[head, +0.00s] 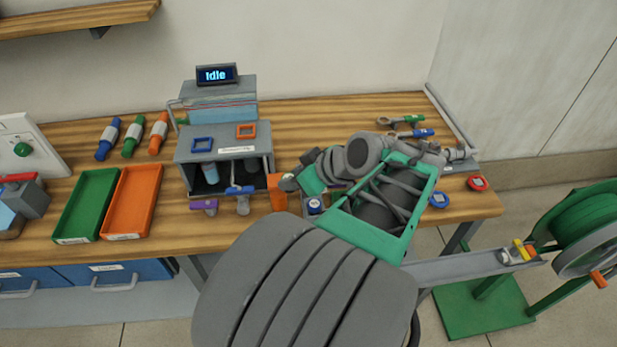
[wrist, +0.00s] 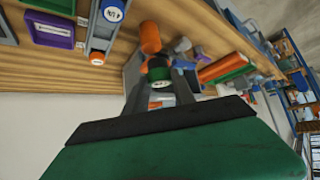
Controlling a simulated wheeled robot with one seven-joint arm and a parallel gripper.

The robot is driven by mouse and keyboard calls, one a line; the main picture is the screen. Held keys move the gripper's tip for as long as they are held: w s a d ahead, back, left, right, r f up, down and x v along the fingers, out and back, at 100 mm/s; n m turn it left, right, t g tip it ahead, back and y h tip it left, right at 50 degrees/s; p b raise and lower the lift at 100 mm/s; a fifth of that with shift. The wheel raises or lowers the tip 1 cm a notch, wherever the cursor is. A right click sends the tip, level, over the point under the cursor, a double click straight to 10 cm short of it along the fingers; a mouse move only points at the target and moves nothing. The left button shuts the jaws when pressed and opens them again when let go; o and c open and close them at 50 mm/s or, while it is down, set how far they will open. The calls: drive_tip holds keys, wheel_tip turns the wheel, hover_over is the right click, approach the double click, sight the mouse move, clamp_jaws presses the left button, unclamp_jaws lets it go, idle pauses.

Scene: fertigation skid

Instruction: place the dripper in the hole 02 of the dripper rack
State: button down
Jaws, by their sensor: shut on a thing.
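My gripper (wrist: 160,82) is shut on a small dark and green piece with a pale round end, seen between its fingertips in the wrist view; I take it for the dripper (wrist: 160,85). In the head view my gripper (head: 290,183) is above the front of the bench, beside an orange block, and my arm hides much of that area. The dripper cannot be made out clearly there. I cannot identify the dripper rack or hole 02 for certain. In the wrist view, a blue piece (wrist: 113,14) and an orange piece (wrist: 97,58) with white round faces sit at upper left.
A grey station (head: 222,150) with an "Idle" display (head: 216,75) stands left of my gripper. Green (head: 85,205) and orange (head: 132,203) trays lie farther left. Blue (head: 440,200) and red (head: 478,183) pieces lie at the right bench end. A hose reel (head: 585,235) stands beyond.

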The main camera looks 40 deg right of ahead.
drive_tip(key=w+d+f, duration=0.1)
drive_tip(key=d+f, duration=0.1)
drive_tip(key=d, duration=0.1)
drive_tip(key=w+d+f+p, duration=0.1)
drive_tip(key=d+f, duration=0.2)
drive_tip(key=w+d+f, duration=0.2)
drive_tip(key=d+f, duration=0.1)
drive_tip(key=shift+d+f, duration=0.2)
drive_tip(key=shift+d, duration=0.1)
wheel_tip(320, 180, down, 3)
drive_tip(key=shift+r+p, duration=0.2)
drive_tip(key=shift+p, duration=0.55)
drive_tip(key=shift+s+f, duration=0.1)
drive_tip(key=shift+f, duration=0.25)
drive_tip(key=c, duration=1.5)
unclamp_jaws()
drive_tip(key=shift+f, duration=0.1)
drive_tip(key=o, duration=0.3)
drive_tip(key=shift+d, duration=0.1)
drive_tip(key=shift+o, duration=0.7)
